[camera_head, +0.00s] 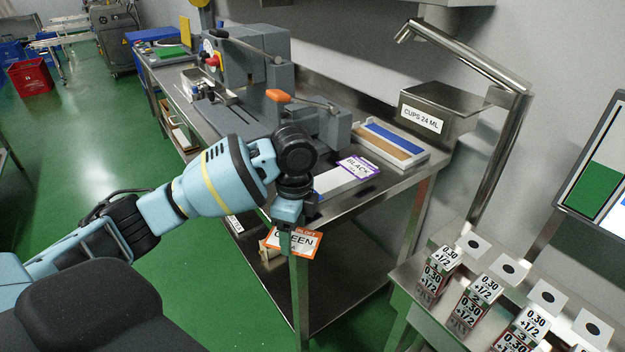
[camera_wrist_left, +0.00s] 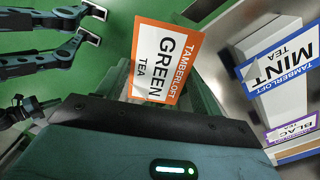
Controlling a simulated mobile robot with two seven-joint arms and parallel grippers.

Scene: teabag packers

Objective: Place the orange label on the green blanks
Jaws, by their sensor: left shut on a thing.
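My left gripper (camera_head: 293,240) is shut on the orange-bordered label (camera_wrist_left: 167,60) reading GREEN TEA. It holds the label tilted in the air near the corner of the steel table (camera_head: 335,208); the label (camera_head: 305,243) is partly covered by the fingers in the head view. No green blanks can be made out for certain; my arm covers part of the table. In the left wrist view, a blue-bordered MINT label (camera_wrist_left: 278,67) lies on a white block beside the held label. My right gripper (camera_wrist_left: 91,24) seems to show at the upper left there, its fingers apart and empty.
A purple-bordered BLACK label (camera_head: 358,167) lies farther along the table. A tray with blue and brown strips (camera_head: 393,143) and a grey machine (camera_head: 250,75) stand behind. A CUPS 24 ML box (camera_head: 440,107) is at the wall. Several 0.30 boxes (camera_head: 475,300) stand at lower right.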

